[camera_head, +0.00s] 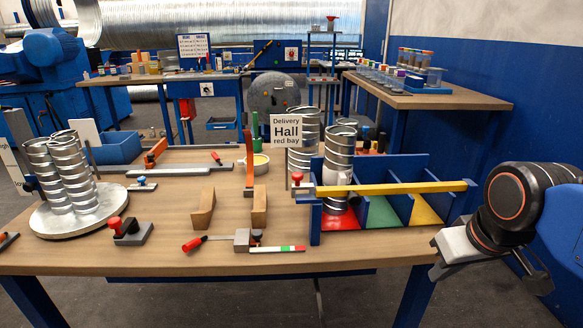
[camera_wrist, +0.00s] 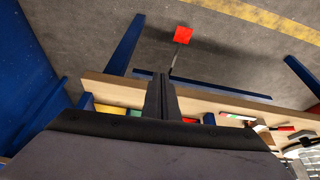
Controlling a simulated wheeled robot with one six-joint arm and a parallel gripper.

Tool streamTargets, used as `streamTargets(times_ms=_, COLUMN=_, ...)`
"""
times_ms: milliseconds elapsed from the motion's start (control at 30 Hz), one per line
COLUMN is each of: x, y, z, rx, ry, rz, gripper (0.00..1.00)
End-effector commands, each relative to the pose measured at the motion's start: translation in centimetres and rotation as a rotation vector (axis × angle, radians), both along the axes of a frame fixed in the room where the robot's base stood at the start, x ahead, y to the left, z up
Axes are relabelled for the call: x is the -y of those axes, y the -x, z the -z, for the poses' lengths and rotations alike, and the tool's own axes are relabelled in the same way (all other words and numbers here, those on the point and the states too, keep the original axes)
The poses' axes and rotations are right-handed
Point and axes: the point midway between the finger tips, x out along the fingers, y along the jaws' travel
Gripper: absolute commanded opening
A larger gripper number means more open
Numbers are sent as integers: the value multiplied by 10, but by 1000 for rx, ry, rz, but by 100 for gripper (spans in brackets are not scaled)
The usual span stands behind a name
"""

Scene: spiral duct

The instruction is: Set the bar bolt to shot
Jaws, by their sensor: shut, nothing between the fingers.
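A small grey fitting with a red knob (camera_head: 297,177) sits at the left end of the yellow bar (camera_head: 390,188); it looks like the bar bolt. The bar runs level across the front of the blue bays. Whether the bolt is drawn or shot is too small to tell. My gripper (camera_head: 438,272) is off the table's front right corner, well right of the bolt and apart from it. In the wrist view my gripper (camera_wrist: 161,76) has its fingers together and empty, and the bolt is not identifiable there.
The blue bays have red (camera_head: 338,222), green (camera_head: 384,218) and yellow (camera_head: 424,214) floors. A metal duct (camera_head: 340,150) stands in the red bay. A red-handled slide (camera_head: 242,240) and wooden blocks (camera_head: 203,208) lie left of the bays. A blue wall (camera_head: 535,90) is at right.

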Motion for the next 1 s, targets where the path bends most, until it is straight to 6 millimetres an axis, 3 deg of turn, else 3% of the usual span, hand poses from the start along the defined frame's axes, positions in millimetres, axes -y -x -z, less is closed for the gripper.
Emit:
streamTargets(times_ms=100, x=-20, y=-26, z=-29, rx=-14, ry=5, rz=-108, gripper=0)
streamTargets(times_ms=500, x=-97, y=-101, z=-112, rx=-45, ry=23, rz=-474, gripper=0)
streamTargets(times_ms=1000, x=-225, y=-173, z=-187, rx=-57, ry=31, rz=-953, gripper=0)
